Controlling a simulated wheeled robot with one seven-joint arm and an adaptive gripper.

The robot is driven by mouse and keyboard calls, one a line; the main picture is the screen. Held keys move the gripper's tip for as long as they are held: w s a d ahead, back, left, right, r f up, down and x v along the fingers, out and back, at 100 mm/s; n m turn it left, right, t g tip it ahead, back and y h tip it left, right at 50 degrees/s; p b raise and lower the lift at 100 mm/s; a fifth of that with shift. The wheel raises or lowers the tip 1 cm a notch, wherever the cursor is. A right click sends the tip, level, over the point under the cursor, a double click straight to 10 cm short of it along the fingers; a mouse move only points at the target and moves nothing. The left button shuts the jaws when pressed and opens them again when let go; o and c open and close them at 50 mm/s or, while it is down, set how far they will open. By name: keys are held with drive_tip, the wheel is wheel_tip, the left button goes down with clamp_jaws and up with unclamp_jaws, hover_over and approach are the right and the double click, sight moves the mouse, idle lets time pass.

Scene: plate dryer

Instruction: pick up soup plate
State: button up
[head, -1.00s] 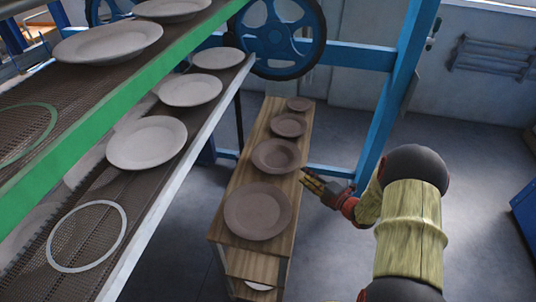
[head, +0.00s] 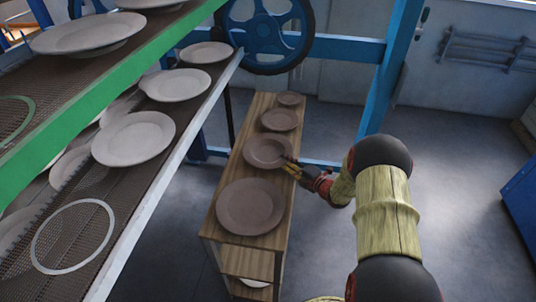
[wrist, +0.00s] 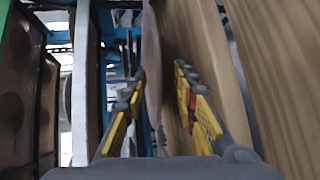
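A brown soup plate (head: 266,151) with a sunken middle lies on the wooden stand (head: 216,215), second from the near end. My gripper (head: 291,168) is at its right rim in the head view. In the wrist view the plate (wrist: 152,65) shows edge-on, with its rim between the two yellow-padded fingers of my gripper (wrist: 162,112). The fingers stand apart, one on each side of the rim, with gaps visible. The wooden top (wrist: 207,55) runs close beside the right finger.
A larger brown plate (head: 250,206) lies nearer on the stand, and smaller plates (head: 280,120) lie farther back. A dryer rack with a green edge (head: 95,120) and several pale plates stands left. Floor to the right is clear.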

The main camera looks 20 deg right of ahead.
drive_tip(key=shift+c, duration=1.2)
drive_tip(key=c, duration=0.4)
clamp_jaws()
